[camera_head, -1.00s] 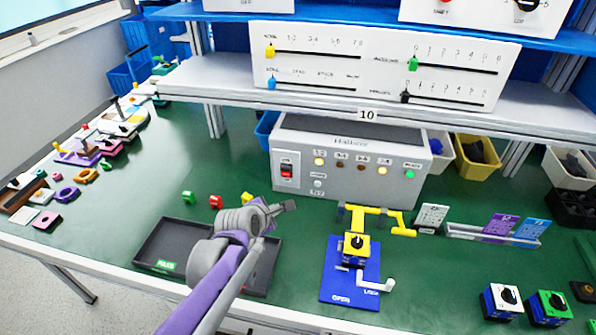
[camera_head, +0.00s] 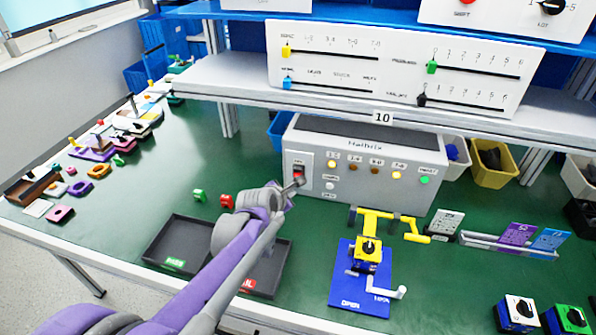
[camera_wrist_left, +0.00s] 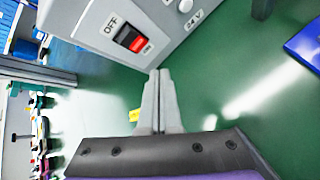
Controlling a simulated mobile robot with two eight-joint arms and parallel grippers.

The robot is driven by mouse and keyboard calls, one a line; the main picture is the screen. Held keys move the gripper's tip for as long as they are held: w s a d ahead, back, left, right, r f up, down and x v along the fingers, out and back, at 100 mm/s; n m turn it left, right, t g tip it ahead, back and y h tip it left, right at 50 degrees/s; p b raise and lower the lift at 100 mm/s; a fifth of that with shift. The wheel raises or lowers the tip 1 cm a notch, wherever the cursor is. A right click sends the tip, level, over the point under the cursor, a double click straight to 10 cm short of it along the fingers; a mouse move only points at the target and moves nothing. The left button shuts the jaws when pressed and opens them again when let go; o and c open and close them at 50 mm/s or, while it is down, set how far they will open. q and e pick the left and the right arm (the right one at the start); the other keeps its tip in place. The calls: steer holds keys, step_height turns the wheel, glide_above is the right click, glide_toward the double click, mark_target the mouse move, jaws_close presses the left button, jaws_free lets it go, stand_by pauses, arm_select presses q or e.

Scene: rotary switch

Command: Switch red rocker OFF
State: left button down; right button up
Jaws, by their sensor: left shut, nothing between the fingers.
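The red rocker (camera_head: 299,172) sits in a white plate at the left of the grey box's (camera_head: 365,185) front face. In the left wrist view the rocker (camera_wrist_left: 131,39) shows a black half beside the OFF label and a red half beside the other label. My left gripper (camera_head: 298,183) is shut and empty, its tip just in front of the rocker's lower part in the head view. In the wrist view its fingers (camera_wrist_left: 158,76) point toward the box, with the tips apart from the rocker in the picture. I cannot tell whether they touch the box. My right gripper is not in view.
Indicator lamps line the box's front. A yellow handle (camera_head: 375,220) and a blue panel with a rotary knob (camera_head: 362,275) stand at the right. Two dark trays (camera_head: 180,243) lie below my left arm. A shelf (camera_head: 300,97) overhangs behind the box.

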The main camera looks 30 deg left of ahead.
mark_target(296, 175)
arm_select(q)
steer(key=shift+w+a+r, duration=0.1)
steer(key=shift+w+a, duration=0.1)
steer(key=shift+w, duration=0.65)
steer(key=shift+w+a+r, duration=0.15)
steer(key=shift+w, duration=0.7)
steer(key=shift+w+a+r, duration=0.1)
steer(key=shift+w+a, duration=0.1)
steer(key=shift+w, duration=0.65)
steer(key=shift+w+a, duration=0.1)
steer(key=shift+w, duration=0.3)
steer(key=shift+w+a+r, duration=0.1)
steer(key=shift+w, duration=0.2)
stand_by(0.7)
steer(key=shift+s+d, duration=0.2)
steer(key=shift+s, duration=0.6)
steer(key=s, duration=0.3)
steer(key=s+d, duration=0.1)
steer(key=shift+s+f, duration=0.4)
